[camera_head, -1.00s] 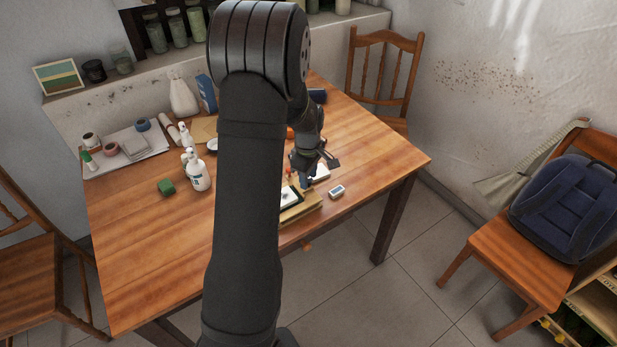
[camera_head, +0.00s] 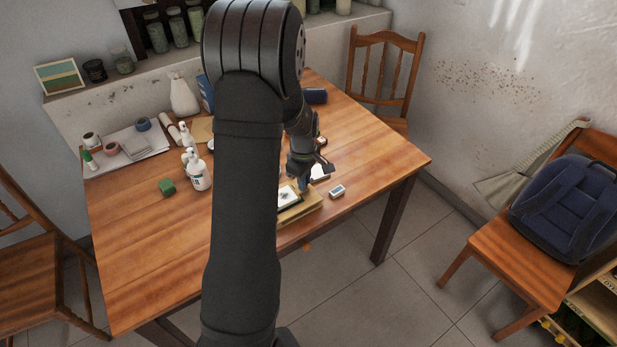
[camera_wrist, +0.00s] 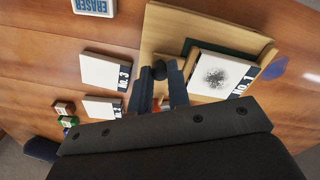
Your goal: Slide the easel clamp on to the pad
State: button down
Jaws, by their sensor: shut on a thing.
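The pad marked No. 1 (camera_wrist: 218,78) lies on the wooden easel (camera_wrist: 185,24), with a dark speckled print on its white face. It also shows in the head view (camera_head: 287,196), partly behind my arm. In the head view my gripper (camera_head: 304,182) is low over the easel (camera_head: 306,209).
White pads marked No. 3 (camera_wrist: 105,71) and, apparently, No. 2 (camera_wrist: 101,106) lie left of the easel. An eraser (camera_head: 337,191) lies near the table's front edge. A green block (camera_head: 167,187) and white bottles (camera_head: 199,174) stand left of my arm. The table's right part is clear.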

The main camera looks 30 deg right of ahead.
jog(key=c, duration=1.3)
grip_release()
jog(key=shift+a+f, duration=0.1)
jog(key=shift+a, duration=0.1)
jog(key=shift+c, duration=0.2)
jog(key=shift+d, duration=0.1)
notch_tip(320, 180, up, 18)
jog(key=shift+a+f, duration=0.2)
jog(key=shift+f, duration=0.05)
jog(key=shift+s+f, duration=0.1)
jog(key=f, duration=1.7)
jog(key=shift+d+f, duration=0.2)
jog(key=shift+d, duration=0.05)
jog(key=shift+d+r, duration=0.1)
jog(key=shift+d, duration=0.35)
